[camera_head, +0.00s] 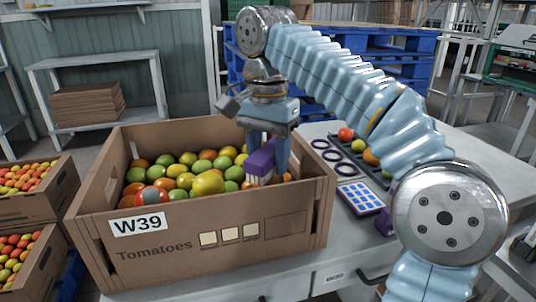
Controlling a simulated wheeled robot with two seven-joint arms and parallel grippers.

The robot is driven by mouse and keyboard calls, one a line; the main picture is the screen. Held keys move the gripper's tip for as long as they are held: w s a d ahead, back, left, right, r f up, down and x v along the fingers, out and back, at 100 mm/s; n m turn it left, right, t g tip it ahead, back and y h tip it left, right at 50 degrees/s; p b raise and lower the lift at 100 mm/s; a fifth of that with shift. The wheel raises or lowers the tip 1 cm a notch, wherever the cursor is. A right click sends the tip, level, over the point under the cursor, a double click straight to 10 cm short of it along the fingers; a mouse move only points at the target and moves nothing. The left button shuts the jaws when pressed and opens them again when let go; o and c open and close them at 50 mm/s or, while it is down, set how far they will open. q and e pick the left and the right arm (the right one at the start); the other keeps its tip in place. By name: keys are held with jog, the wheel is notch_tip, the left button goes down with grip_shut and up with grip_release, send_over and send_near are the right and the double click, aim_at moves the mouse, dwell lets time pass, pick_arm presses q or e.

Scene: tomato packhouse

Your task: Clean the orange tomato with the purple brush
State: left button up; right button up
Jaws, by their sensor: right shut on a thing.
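My right gripper (267,168) reaches down over the right part of an open cardboard tomato crate (200,236). It is shut on a purple brush (261,160) with pale bristles pointing down. The bristles are close to the tomatoes at the crate's right side; I cannot tell whether they touch one. Several orange tomatoes lie among green and yellow ones; one orange tomato (287,177) shows right beside the gripper's fingers, partly hidden. A larger yellow-green tomato (207,184) lies left of the brush. My left gripper is not in view.
The crate stands on a grey table (350,250). More tomato crates (62,196) stand at left.

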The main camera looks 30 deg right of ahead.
jog(key=shift+d, duration=0.1)
jog(key=shift+w+d+p, duration=0.55)
jog(key=shift+d+p, duration=0.05)
jog(key=shift+d, duration=0.2)
jog(key=shift+s+a, duration=0.6)
jog(key=shift+a, duration=0.35)
jog(key=shift+s+a, duration=0.55)
jog(key=shift+a, duration=0.4)
jog(key=shift+d, duration=0.1)
jog(key=shift+w+d, duration=0.3)
jog(key=shift+d, duration=0.1)
jog(key=shift+w+d+p, duration=0.45)
jog(key=shift+d, duration=0.25)
jog(key=shift+w+d+p, duration=0.4)
jog(key=shift+d+p, duration=0.05)
jog(key=shift+d, duration=0.25)
